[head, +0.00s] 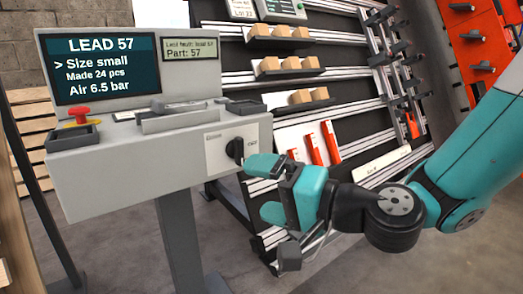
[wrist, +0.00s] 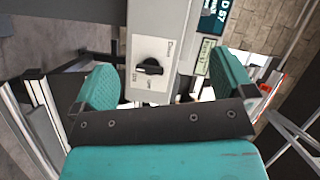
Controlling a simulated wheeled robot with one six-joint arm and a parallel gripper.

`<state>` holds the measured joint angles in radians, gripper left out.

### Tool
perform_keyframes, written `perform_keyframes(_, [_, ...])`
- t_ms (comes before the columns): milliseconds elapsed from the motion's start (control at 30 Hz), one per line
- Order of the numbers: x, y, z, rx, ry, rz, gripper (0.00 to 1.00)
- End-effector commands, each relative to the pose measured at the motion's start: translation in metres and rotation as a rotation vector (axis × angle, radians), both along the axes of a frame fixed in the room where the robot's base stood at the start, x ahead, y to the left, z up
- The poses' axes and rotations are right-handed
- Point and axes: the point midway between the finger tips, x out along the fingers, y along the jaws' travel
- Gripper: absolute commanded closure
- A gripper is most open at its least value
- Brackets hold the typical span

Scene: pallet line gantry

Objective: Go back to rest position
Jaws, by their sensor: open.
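My gripper (head: 266,188) is teal and open, with nothing between its fingers. In the head view it is just right of and below the black rotary knob (head: 236,149) on the right part of the console's front. The wrist view shows both fingers spread wide, and the knob (wrist: 150,67) lies beyond them, within the gap as seen there. The knob looks clear of the fingers, though the exact distance is hard to tell. Its label plate (wrist: 157,50) has small lettering, too small to read surely.
The grey console (head: 130,175) stands on a post (head: 180,235) and carries a screen (head: 100,65) reading "LEAD 57", "Size small". A red button (head: 79,114) is on its left. A rack (head: 360,110) with small boxes (head: 278,65) stands behind my gripper. Floor shows at lower left.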

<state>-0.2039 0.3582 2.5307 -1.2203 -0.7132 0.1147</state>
Motion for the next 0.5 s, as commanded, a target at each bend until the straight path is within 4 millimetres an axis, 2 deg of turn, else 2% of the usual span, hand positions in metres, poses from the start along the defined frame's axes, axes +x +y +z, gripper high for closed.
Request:
perform_keyframes(67, [-0.032, 0.007, 0.002, -0.163, -0.072, 0.165, 0.0])
perform_keyframes(167, [-0.069, 0.0, -0.01, -0.397, -0.12, 0.349, 0.0])
perform_keyframes(300, [-0.106, -0.031, -0.028, -0.693, -0.12, 0.524, 0.0])
perform_keyframes(500, [-0.141, -0.085, -0.038, -1.0, -0.038, 0.651, 0.0])
